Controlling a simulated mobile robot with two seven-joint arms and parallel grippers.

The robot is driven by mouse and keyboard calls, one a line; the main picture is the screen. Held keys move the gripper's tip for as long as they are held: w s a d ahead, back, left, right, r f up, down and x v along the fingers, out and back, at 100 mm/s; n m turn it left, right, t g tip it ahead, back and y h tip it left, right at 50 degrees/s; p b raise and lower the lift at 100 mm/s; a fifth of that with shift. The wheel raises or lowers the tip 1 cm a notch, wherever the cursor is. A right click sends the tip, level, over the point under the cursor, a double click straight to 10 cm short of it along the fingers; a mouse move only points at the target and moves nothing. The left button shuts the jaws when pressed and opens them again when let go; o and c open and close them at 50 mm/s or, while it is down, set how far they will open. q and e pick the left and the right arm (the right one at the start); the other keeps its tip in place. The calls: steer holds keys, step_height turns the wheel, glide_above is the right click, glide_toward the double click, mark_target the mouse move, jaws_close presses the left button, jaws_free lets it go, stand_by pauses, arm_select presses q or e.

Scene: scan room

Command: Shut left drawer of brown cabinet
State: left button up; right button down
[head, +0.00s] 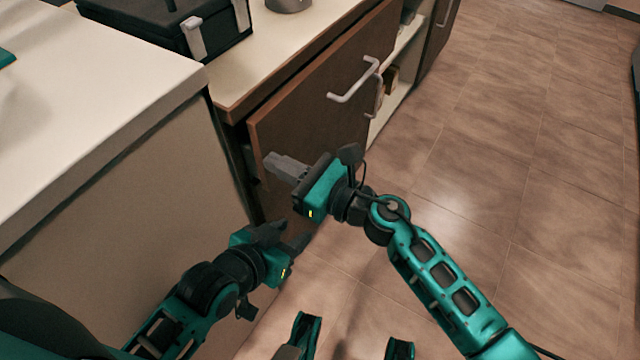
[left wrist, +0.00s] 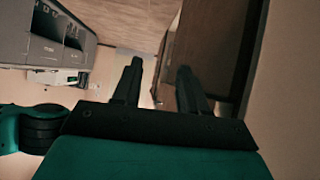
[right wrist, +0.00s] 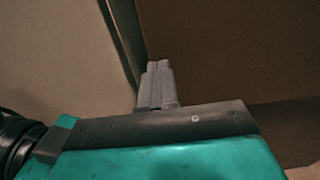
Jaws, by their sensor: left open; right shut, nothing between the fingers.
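The brown cabinet (head: 232,105) has a light top and stands at the upper middle of the head view. Its left drawer front (head: 310,105) stands out from the body, with a gap at its left edge. A grey bar handle (head: 355,82) is on that front. My right gripper (head: 272,160) is shut and empty, its tips by the front's left part; I cannot tell if they touch. In the right wrist view, a brown panel (right wrist: 220,50) fills the right behind the fingers (right wrist: 158,68). My left gripper (head: 293,235) is open and empty, lower down, near the front's bottom.
A white-topped counter (head: 90,90) stands close on the left, its beige side beside my left arm. A black case (head: 165,25) sits on the cabinet top. Open shelves (head: 398,75) are right of the drawer front. The tiled floor (head: 530,150) on the right is clear.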

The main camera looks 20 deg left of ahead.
mark_target(261, 155)
steer(key=x, duration=0.3)
steer(key=shift+w+a+f+b, duration=0.1)
steer(key=shift+a+b, duration=0.1)
steer(key=shift+b, duration=0.2)
steer(key=shift+a, duration=0.15)
arm_select(q)
steer(key=shift+w+d, duration=0.5)
steer(key=shift+d, duration=0.1)
arm_select(e)
steer(key=shift+a, duration=0.1)
steer(key=shift+r, duration=0.25)
arm_select(q)
steer(key=shift+f, duration=0.15)
arm_select(e)
steer(key=shift+w, duration=0.1)
